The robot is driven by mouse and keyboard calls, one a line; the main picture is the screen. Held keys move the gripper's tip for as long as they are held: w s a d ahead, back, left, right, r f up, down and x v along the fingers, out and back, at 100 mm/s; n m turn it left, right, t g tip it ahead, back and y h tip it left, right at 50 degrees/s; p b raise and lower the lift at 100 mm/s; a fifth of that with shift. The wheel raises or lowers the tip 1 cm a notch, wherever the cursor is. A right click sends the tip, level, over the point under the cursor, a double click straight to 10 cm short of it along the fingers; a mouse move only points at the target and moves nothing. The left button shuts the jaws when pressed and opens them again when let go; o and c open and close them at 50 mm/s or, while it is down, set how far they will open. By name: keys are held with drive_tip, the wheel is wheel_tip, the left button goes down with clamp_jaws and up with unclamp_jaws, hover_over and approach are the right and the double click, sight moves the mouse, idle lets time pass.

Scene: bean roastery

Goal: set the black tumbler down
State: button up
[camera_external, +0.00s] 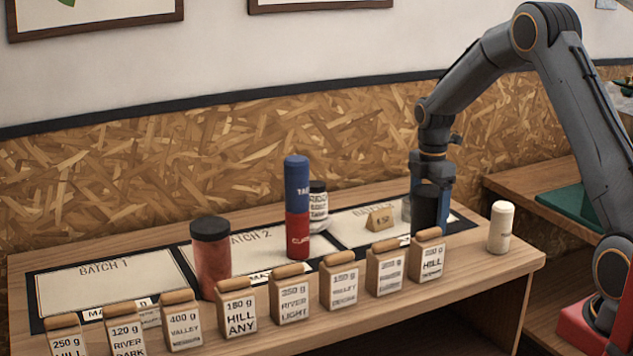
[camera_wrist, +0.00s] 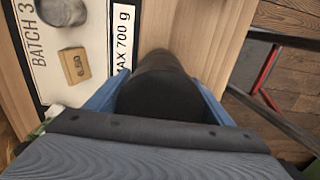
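The black tumbler (camera_external: 424,207) is upright near the right end of the wooden counter (camera_external: 518,255). My gripper (camera_external: 431,182) holds it from above, and in the wrist view the blue fingers (camera_wrist: 160,105) sit on both sides of the tumbler (camera_wrist: 160,85). In the wrist view it appears by the MAX 700 g strip (camera_wrist: 122,45), at the edge of the BATCH 3 panel (camera_wrist: 40,60). Its base is hidden behind a paper bag in the outside view, so I cannot tell whether it touches the counter.
Several labelled bags, one marked HILL (camera_external: 430,258), line the counter's front. A cream cylinder (camera_external: 500,228) stands right. A blue-and-red stack (camera_external: 297,210) and a red jar (camera_external: 211,265) stand left.

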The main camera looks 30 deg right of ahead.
drive_tip(key=shift+o, duration=0.9)
drive_tip(key=shift+r, duration=0.1)
wheel_tip(320, 180, up, 11)
drive_tip(key=b, duration=0.3)
drive_tip(key=shift+r, duration=0.6)
